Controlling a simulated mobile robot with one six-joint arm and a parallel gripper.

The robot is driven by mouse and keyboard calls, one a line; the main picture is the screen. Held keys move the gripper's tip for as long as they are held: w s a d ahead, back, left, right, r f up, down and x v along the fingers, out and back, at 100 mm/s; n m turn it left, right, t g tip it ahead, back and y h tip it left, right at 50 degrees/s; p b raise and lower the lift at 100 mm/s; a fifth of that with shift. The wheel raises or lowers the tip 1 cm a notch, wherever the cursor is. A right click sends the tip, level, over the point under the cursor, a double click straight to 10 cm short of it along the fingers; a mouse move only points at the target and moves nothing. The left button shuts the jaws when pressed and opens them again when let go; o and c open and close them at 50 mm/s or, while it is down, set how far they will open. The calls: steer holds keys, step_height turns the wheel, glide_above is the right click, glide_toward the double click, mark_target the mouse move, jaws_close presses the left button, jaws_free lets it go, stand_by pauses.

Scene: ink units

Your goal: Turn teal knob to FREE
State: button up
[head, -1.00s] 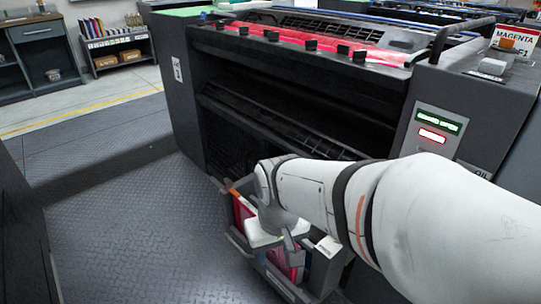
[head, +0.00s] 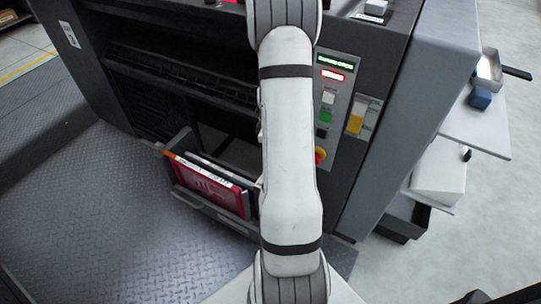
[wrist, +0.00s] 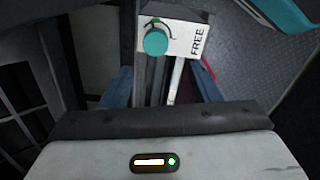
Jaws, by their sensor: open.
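The teal knob (wrist: 155,43) is round and shows near the top of the wrist view, on a pale plate (wrist: 180,32). The knob seems apart from the fingers, with nothing held. In the head view my arm runs up the middle and leaves at the top, so neither gripper nor knob shows there.
The dark press has a control panel (head: 331,98) right of my arm, with lit displays and buttons. A bin with a red book (head: 212,187) sits low on its front. White shelves (head: 440,165) stand at right. The plate floor (head: 110,210) at left is clear.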

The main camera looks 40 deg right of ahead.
steer(key=f, duration=0.3)
steer(key=f+b, duration=0.1)
steer(key=f, duration=0.1)
steer(key=f+b, duration=0.1)
steer(key=f, duration=0.2)
steer(key=shift+d+f, duration=0.3)
steer(key=shift+d, duration=0.1)
steer(key=shift+c, duration=0.3)
steer(key=c, duration=0.9)
steer(key=shift+m, duration=0.3)
steer(key=shift+c, duration=0.2)
steer(key=m, duration=0.4)
steer(key=shift+r+m, duration=0.1)
steer(key=shift+m, duration=0.3)
steer(key=m, duration=0.5)
steer(key=shift+p, duration=0.3)
steer(key=m, duration=0.5)
steer(key=shift+m, duration=0.4)
steer(key=m, duration=0.5)
steer(key=shift+m, duration=0.7)
